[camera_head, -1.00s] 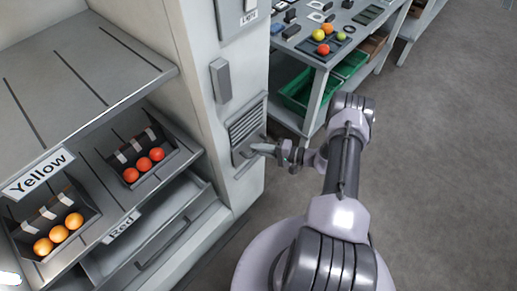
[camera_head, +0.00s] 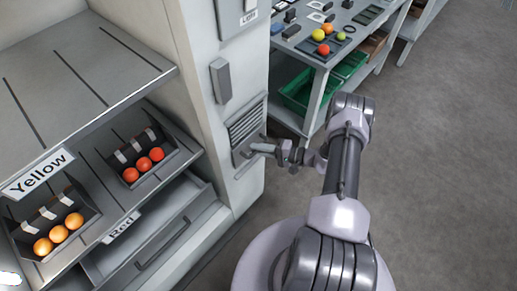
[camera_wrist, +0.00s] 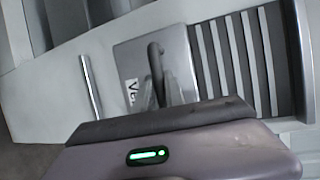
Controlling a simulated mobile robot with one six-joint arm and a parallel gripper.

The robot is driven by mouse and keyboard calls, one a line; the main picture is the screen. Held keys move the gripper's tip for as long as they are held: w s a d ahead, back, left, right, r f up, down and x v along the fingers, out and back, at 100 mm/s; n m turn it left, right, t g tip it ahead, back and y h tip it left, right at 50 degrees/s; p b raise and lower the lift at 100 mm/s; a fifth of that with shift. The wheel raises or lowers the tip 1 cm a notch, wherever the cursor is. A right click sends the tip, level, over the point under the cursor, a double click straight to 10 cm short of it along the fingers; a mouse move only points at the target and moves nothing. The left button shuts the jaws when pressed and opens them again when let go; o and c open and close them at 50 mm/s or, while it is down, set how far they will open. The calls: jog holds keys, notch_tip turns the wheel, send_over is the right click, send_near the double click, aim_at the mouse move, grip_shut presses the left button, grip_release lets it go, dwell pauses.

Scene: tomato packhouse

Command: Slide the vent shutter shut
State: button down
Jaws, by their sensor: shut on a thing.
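The vent (camera_head: 246,124) is set low in the side of the pale cabinet, with dark horizontal slats showing in its upper part. The grey shutter plate (camera_head: 238,158) covers the lower part. In the wrist view the plate (camera_wrist: 183,62) carries a partly hidden label and a dark bar handle (camera_wrist: 155,62), with open slats (camera_wrist: 243,55) to its right. My gripper (camera_head: 252,150) is at the plate, shut on the shutter handle.
A grey box (camera_head: 221,81) is fixed to the cabinet above the vent. A drawer (camera_head: 160,240) stands partly out at left, below trays of red and orange tomatoes. A table (camera_head: 322,50) with green crates (camera_head: 296,92) below stands behind my arm. Floor at right is clear.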

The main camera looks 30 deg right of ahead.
notch_tip(320, 180, up, 14)
jog(key=p, duration=0.8)
jog(key=shift+w, duration=0.15)
jog(key=shift+d, duration=0.1)
jog(key=c, duration=1.4)
grip_release()
jog(key=shift+r, duration=0.1)
jog(key=p+v, duration=0.2)
jog(key=v, duration=1.5)
jog(key=shift+s, duration=0.25)
